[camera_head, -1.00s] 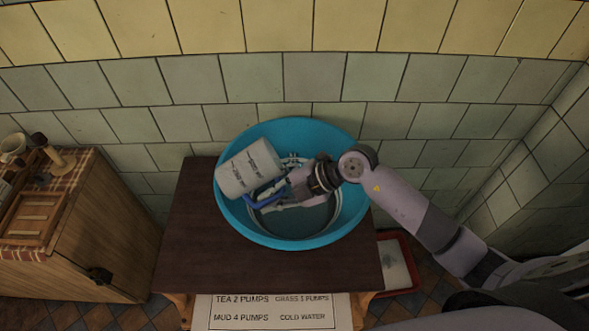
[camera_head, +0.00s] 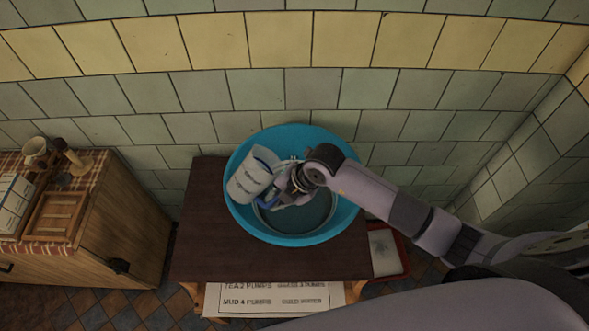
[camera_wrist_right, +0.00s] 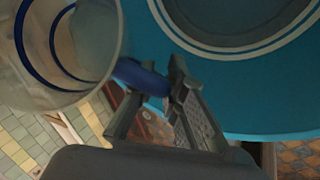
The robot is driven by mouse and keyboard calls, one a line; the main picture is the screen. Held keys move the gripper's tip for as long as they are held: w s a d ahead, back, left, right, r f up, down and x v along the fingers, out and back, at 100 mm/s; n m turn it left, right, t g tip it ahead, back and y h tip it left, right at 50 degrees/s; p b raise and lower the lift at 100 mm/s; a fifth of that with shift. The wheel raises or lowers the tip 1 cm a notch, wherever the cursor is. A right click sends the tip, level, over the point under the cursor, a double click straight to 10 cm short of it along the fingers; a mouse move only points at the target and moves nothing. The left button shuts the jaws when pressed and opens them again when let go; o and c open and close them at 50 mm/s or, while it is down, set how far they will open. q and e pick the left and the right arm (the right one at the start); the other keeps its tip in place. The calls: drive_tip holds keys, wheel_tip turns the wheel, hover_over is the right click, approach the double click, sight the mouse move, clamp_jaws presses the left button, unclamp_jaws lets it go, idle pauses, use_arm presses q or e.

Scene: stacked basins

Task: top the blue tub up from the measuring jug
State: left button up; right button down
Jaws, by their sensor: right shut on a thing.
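The measuring jug (camera_head: 247,181) is white and translucent with a blue rim band and blue handle. My right gripper (camera_head: 279,192) is shut on its handle and holds it tilted over the left part of the blue tub (camera_head: 294,240). In the right wrist view the jug (camera_wrist_right: 70,45) is at upper left, with its handle between my fingers (camera_wrist_right: 155,88) and the tub (camera_wrist_right: 245,92) behind. A pale ring surrounds a grey round area inside the tub; I cannot tell how much water is there. No stream shows. My left gripper is not in view.
The tub stands on a dark wooden table (camera_head: 205,240) against a tiled wall. A sign (camera_head: 270,298) is below its front edge, and a red tray (camera_head: 390,253) is low at the right. A wooden cabinet (camera_head: 120,235) with small items stands at left.

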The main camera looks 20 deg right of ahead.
sight(259, 184)
drive_tip(key=r+h+p, duration=0.1)
drive_tip(key=p, duration=0.1)
drive_tip(key=a+r+h+p, duration=0.1)
drive_tip(key=r+p, duration=0.1)
drive_tip(key=a+r+h+p, duration=0.1)
drive_tip(key=h+p, duration=0.1)
drive_tip(key=shift+w+r, duration=0.1)
drive_tip(key=shift+r, duration=0.1)
drive_tip(key=shift+a+h, duration=0.1)
drive_tip(key=shift+h, duration=0.2)
drive_tip(key=shift+a+r+h+b, duration=0.2)
drive_tip(key=shift+h+b, duration=0.4)
drive_tip(key=shift+a+r+h+b, duration=0.3)
drive_tip(key=shift+r+h, duration=0.2)
drive_tip(key=shift+h, duration=0.3)
drive_tip(key=shift+r+h, duration=0.3)
drive_tip(key=shift+h, duration=0.1)
drive_tip(key=shift+s+f, duration=0.1)
drive_tip(key=shift+s, duration=0.1)
